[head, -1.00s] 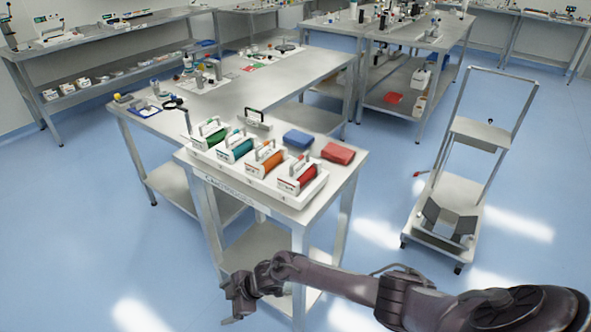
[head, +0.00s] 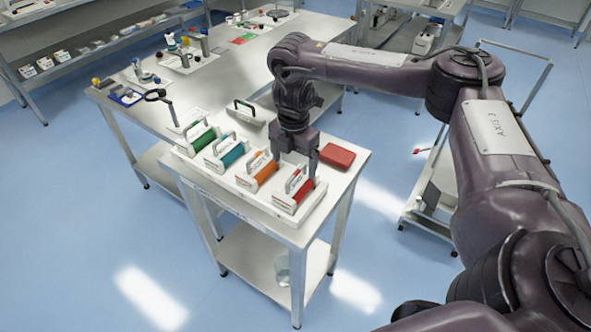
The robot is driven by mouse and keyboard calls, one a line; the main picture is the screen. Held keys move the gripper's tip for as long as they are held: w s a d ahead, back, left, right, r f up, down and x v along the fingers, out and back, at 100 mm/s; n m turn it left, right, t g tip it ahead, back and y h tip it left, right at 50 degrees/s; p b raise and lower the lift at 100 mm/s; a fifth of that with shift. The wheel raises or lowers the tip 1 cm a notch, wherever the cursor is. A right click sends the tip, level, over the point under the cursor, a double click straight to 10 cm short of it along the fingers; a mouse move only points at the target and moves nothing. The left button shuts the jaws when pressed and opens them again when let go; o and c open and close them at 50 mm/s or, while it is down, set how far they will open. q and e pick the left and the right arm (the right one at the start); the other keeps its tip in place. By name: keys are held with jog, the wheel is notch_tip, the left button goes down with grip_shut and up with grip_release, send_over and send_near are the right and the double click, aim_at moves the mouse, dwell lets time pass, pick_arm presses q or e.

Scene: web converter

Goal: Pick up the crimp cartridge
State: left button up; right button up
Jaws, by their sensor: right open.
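A white rack (head: 236,188) on the near table holds a row of white cartridges with top handles: a green one (head: 200,139), a teal one (head: 232,157), an orange one (head: 265,173) and a red one (head: 303,193). Their labels are too small to read surely, so I cannot tell by name which is the crimp cartridge. My right gripper (head: 295,168) points down with its jaws open, over the right end of the row. One finger is close to the red cartridge's handle, the other near the orange one. I cannot tell whether they touch. My left gripper is not in view.
A red case (head: 337,155) lies just right of my right gripper. A grey-white handled block (head: 250,113) stands behind the row. A long bench (head: 210,90) with small tools is behind. A cart (head: 428,205) stands at right, partly hidden by my arm.

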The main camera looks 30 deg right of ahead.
aim_at(297, 183)
jog(key=shift+s+f, duration=0.2)
jog(key=shift+f, duration=0.2)
jog(key=shift+s+a+f+b, duration=0.3)
jog(key=shift+s+a+f, duration=0.1)
jog(key=shift+s+a, duration=0.25)
jog(key=shift+s+d+f+p, duration=0.15)
jog(key=shift+f+p, duration=0.2)
jog(key=shift+f, duration=0.1)
jog(key=shift+s+d+f+p, duration=0.15)
jog(key=shift+f+p, duration=0.2)
jog(key=shift+f, duration=0.05)
jog(key=f, duration=0.3)
jog(key=shift+w+d, duration=0.3)
jog(key=shift+a+f, duration=0.1)
jog(key=shift+f, duration=0.05)
jog(key=c, duration=1.3)
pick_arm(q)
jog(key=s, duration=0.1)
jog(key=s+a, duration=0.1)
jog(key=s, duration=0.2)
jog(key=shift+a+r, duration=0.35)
pick_arm(e)
jog(key=shift+c, duration=0.5)
